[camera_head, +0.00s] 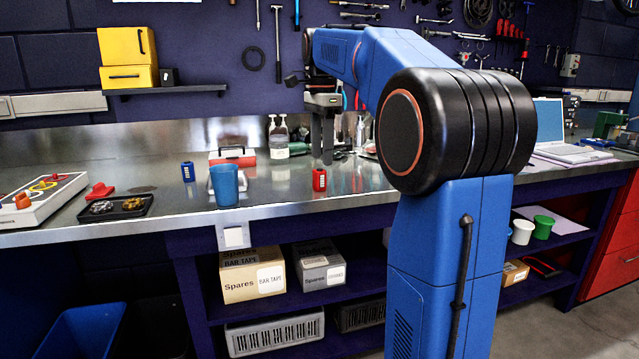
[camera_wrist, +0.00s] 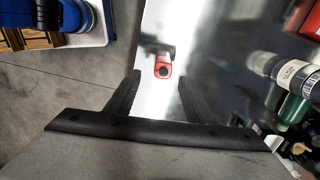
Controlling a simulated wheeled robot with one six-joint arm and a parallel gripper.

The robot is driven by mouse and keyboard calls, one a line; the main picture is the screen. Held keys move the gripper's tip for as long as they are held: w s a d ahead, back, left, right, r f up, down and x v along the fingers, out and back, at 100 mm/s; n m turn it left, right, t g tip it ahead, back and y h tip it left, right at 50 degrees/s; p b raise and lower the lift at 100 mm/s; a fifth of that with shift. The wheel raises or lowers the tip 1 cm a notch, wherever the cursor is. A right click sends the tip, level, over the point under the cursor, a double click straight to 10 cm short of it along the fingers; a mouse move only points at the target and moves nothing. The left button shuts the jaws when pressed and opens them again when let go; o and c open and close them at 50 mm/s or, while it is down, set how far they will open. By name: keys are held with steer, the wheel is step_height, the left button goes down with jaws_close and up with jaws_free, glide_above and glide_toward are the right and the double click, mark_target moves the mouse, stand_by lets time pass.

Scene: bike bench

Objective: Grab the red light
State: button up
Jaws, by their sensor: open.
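The red light (camera_head: 319,179) is a small red block with a pale marking, standing on the steel workbench (camera_head: 275,198) near its front edge. In the wrist view the red light (camera_wrist: 163,68) shows from above with a dark round spot on it, lying beyond and between my fingertips. My gripper (camera_head: 322,150) points down above the bench, close over the red light. In the wrist view my gripper (camera_wrist: 158,85) has its two dark fingers spread apart with nothing between them.
Soap bottles (camera_head: 278,137) and a red-and-white box (camera_head: 232,157) stand behind. A black tray (camera_head: 118,208) lies further left. Bench around the red light is mostly clear.

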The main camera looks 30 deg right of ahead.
mark_target(320, 169)
steer(key=shift+w+a+f, duration=0.1)
steer(key=shift+w+f, duration=0.05)
steer(key=shift+f, duration=1.4)
steer(key=shift+w+a+f, duration=0.1)
steer(key=shift+w+f, duration=0.05)
steer(key=shift+f, duration=1.4)
steer(key=c, duration=1.2)
